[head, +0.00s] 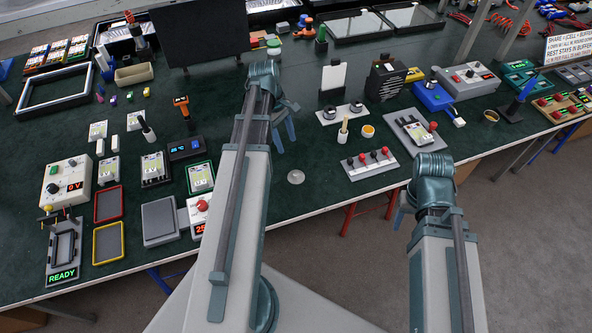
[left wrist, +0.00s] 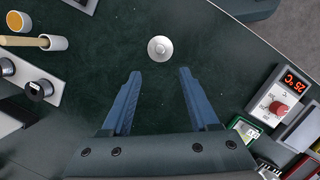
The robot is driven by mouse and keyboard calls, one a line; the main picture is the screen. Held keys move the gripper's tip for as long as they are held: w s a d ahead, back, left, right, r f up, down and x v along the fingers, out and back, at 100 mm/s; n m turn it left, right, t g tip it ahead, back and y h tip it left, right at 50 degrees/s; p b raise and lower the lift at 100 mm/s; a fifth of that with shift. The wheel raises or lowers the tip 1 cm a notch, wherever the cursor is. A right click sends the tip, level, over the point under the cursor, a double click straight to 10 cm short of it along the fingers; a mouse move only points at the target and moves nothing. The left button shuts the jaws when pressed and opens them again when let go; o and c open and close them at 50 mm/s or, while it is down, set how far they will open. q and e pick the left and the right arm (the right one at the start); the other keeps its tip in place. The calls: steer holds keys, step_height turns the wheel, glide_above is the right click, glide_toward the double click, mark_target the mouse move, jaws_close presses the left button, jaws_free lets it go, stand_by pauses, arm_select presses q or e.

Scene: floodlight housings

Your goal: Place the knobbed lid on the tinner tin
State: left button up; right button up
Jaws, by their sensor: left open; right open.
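The knobbed lid (head: 296,177), a small pale grey disc with a central knob, lies on the dark green bench near its front edge. It also shows in the left wrist view (left wrist: 160,48), just beyond the fingertips and between their lines. A small white tin with orange contents (head: 367,131), which looks like the tinner tin, stands open to the right; the left wrist view has it at the top left (left wrist: 17,20). My left gripper (head: 284,137) is open and empty above the bench, behind the lid. My right gripper (head: 399,212) is beyond the front edge, partly hidden by its arm.
A white cup with a wooden-handled tool (head: 342,136) stands beside the tin. A panel with several red knobs (head: 369,163) is in front of them. A red-display unit (head: 199,213) is left of my left arm. The bench around the lid is clear.

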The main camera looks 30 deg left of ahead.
mark_target(296, 173)
arm_select(q)
steer(key=shift+b+x, duration=6.65)
steer(key=shift+x, duration=0.35)
steer(key=shift+a, duration=0.15)
steer(key=shift+c, duration=0.3)
jaws_close()
